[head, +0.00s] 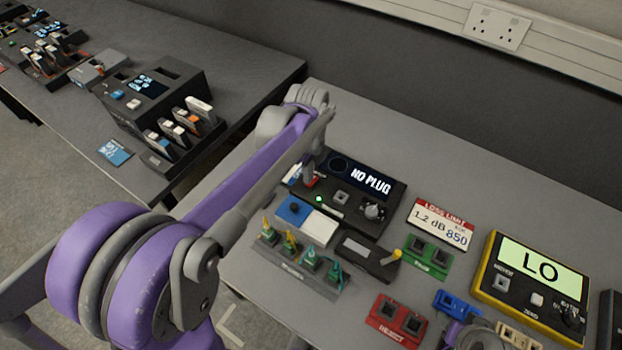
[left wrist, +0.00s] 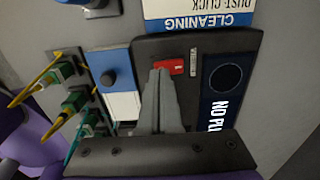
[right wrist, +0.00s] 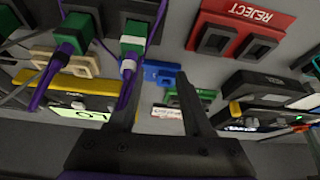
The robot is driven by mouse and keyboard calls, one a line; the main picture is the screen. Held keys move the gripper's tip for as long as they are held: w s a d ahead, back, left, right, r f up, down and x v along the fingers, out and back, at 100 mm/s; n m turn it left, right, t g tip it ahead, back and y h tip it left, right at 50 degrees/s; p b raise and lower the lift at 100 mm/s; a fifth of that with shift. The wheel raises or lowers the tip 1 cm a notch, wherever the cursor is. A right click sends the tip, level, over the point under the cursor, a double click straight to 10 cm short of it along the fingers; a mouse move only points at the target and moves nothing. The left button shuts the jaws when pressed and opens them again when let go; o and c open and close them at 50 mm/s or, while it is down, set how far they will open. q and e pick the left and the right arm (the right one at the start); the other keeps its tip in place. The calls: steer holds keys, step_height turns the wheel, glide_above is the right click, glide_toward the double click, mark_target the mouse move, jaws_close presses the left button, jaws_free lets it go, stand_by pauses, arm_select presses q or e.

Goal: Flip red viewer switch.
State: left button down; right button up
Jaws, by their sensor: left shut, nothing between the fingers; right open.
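The viewer (head: 335,215) is a dark box on the bench, its display reading "NO PLUG" and a small green light lit on its top. Its red switch (head: 312,182) is partly hidden behind my left gripper (head: 310,172). In the left wrist view the red switch (left wrist: 169,67) shows clearly on the viewer's dark face (left wrist: 214,45). My left gripper (left wrist: 165,78) is shut and empty, its tips right at the switch; I cannot tell whether they touch. My right gripper (right wrist: 157,88) is open and empty, pointing toward the bench parts.
A blue and white box (head: 305,221) and a rack of green plugs (head: 296,263) stand beside the viewer. A yellow meter (head: 529,288) reads "LO". A red reject block (head: 397,319) is in front. Green plugs with purple cables (right wrist: 132,40) hang near my right gripper.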

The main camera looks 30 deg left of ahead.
arm_select(q)
steer(key=shift+f+b, duration=0.45)
steer(key=shift+f, duration=0.3)
arm_select(e)
steer(key=shift+s+f, duration=0.1)
steer(key=shift+f, duration=0.4)
arm_select(q)
steer(key=shift+r, duration=0.1)
steer(key=shift+r+p, duration=2.45)
steer(key=shift+r, duration=1.05)
arm_select(e)
steer(key=r, duration=0.2)
steer(key=w+r, duration=0.1)
steer(key=r, duration=0.2)
steer(key=shift+w+r, duration=0.1)
steer(key=shift+r, duration=0.1)
arm_select(q)
steer(key=s+d+f+n+t, duration=0.1)
steer(key=s+d+n+t, duration=0.1)
steer(key=s+n, duration=0.5)
steer(key=s+d+f+n+t, duration=0.1)
steer(key=s+d+n+t, duration=0.2)
steer(key=s+n, duration=0.5)
steer(key=d+n, duration=0.1)
steer(key=n, duration=0.2)
steer(key=shift+s+d+f+n+p, duration=0.3)
steer(key=shift+d, duration=0.05)
arm_select(e)
steer(key=shift+w+r, duration=0.1)
steer(key=shift+r, duration=0.4)
